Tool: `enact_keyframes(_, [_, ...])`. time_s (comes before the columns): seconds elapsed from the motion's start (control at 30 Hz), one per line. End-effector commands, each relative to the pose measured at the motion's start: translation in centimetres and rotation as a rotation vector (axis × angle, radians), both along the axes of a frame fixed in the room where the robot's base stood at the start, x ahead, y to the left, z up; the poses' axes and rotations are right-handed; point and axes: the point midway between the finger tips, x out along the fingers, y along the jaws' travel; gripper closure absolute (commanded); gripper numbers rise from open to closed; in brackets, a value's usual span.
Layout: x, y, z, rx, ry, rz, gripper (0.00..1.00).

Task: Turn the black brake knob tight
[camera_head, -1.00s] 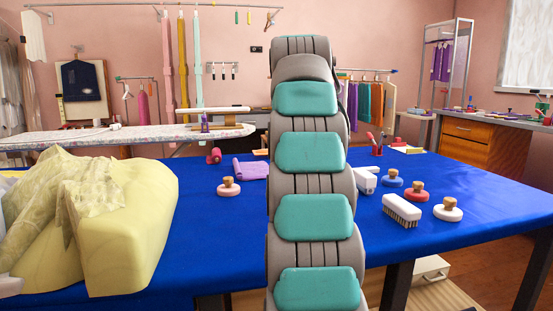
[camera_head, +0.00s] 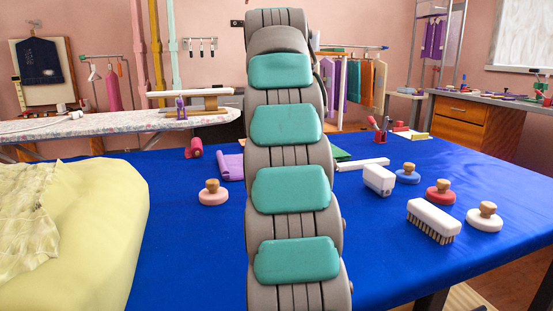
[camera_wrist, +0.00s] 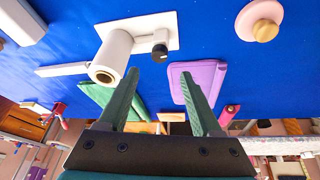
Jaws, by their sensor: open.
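The black brake knob (camera_wrist: 159,53) shows in the wrist view on a short post at one end of a white base plate (camera_wrist: 170,28). In the head view my arm hides the knob and my gripper.
A blue table (camera_head: 190,250) holds a white brush (camera_head: 433,220), a purple cloth (camera_head: 230,167), a pink pad with wooden knob (camera_head: 213,193), and red, blue and white pads at right. Yellow fabric (camera_head: 90,240) covers the left. An ironing board (camera_head: 110,123) stands behind.

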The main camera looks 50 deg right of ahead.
Motion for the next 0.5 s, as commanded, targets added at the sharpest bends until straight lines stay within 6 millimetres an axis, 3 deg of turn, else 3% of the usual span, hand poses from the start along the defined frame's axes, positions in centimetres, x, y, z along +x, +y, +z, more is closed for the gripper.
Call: enact_keyframes(0.5, [0.3,-0.7,-1.6,0.000,0.001,-0.007,0.34])
